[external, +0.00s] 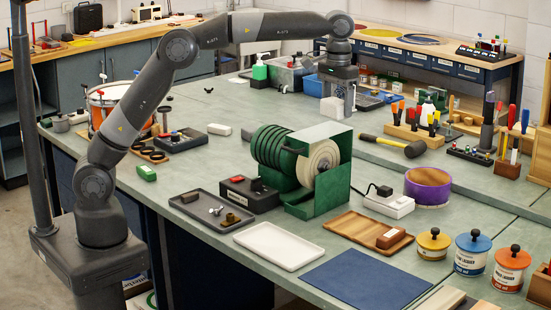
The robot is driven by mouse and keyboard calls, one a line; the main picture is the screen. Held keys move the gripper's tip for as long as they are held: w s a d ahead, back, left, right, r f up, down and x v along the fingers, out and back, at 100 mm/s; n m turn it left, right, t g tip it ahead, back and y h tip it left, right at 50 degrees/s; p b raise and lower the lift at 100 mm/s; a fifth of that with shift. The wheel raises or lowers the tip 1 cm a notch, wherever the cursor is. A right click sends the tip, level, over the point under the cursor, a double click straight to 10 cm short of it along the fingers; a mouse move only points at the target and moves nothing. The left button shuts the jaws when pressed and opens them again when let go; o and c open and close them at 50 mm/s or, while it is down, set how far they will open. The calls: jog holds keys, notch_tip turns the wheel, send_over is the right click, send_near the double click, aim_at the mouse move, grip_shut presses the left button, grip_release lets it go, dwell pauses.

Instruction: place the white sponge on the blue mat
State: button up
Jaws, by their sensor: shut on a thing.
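The blue mat (367,279) lies flat and bare at the front edge of the bench. My gripper (340,97) points down over the far part of the bench, behind the green drum machine. It is shut on a white block that looks like the white sponge (332,108). The fingertips are small and partly hidden, and I cannot tell whether the sponge touches the bench. The gripper is well behind the mat.
The green machine (322,195) stands tall between my gripper and the mat. A white tray (278,246), a wooden tray (348,226) and several lidded pots surround the mat. A mallet (400,147) and purple tape roll (428,188) lie to the right.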

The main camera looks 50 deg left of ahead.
jog(key=s+d+f, duration=0.1)
jog(key=s+d, duration=2.7)
jog(key=s, duration=0.1)
send_over(373, 282)
notch_tip(373, 282, down, 25)
jog(key=shift+a+f, duration=0.1)
jog(key=shift+f, duration=1.95)
jog(key=shift+f, duration=0.2)
jog(key=o, duration=1)
jog(key=shift+c, duration=0.2)
